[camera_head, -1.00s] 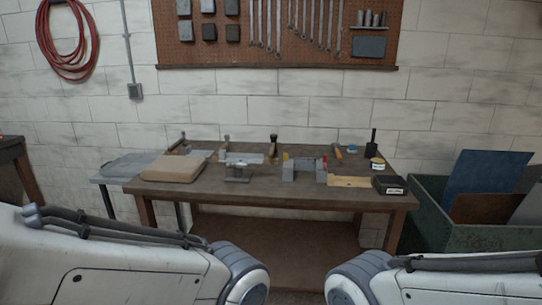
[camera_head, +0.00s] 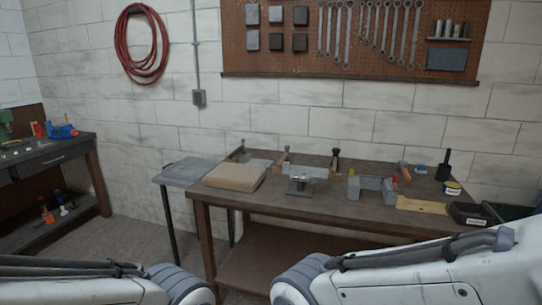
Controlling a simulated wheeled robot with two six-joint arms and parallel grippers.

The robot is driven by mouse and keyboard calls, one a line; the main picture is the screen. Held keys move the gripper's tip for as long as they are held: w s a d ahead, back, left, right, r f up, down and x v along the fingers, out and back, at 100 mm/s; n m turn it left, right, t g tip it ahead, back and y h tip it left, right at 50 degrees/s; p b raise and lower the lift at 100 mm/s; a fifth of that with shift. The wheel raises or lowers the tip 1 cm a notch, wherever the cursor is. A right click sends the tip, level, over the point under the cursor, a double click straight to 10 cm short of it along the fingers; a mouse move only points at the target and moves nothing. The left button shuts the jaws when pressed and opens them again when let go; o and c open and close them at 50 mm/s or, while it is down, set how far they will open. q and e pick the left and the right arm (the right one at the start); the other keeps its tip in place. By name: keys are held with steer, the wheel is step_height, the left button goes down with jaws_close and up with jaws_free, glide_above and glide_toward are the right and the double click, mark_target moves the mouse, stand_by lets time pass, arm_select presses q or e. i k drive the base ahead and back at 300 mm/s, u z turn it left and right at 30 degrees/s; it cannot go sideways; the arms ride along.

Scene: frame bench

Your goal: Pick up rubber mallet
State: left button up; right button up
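A workbench (camera_head: 300,206) stands ahead of me with several tools on its top. Near its back edge is a tool with a dark head and a tan handle (camera_head: 336,155); it looks like a mallet, but it is too small to be sure it is the rubber one. Left of it is another wooden-handled tool (camera_head: 283,158), hammer-like, with a greyish head. A third such tool (camera_head: 240,150) lies at the back left. My two arms show along the bottom of the picture, but neither gripper is in view.
A tan padded block (camera_head: 234,177) lies at the bench's left, with a small metal stand (camera_head: 299,184) and a grey fixture (camera_head: 371,187) further right. A black box (camera_head: 471,214) sits at the right. A grey side table (camera_head: 187,171) and another bench (camera_head: 45,150) stand left, with open floor between.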

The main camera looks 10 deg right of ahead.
mark_target(334, 164)
steer(key=u, duration=0.7)
steer(key=i, duration=1.6)
steer(key=z, duration=0.55)
steer(key=i, duration=0.65)
steer(key=z, duration=0.6)
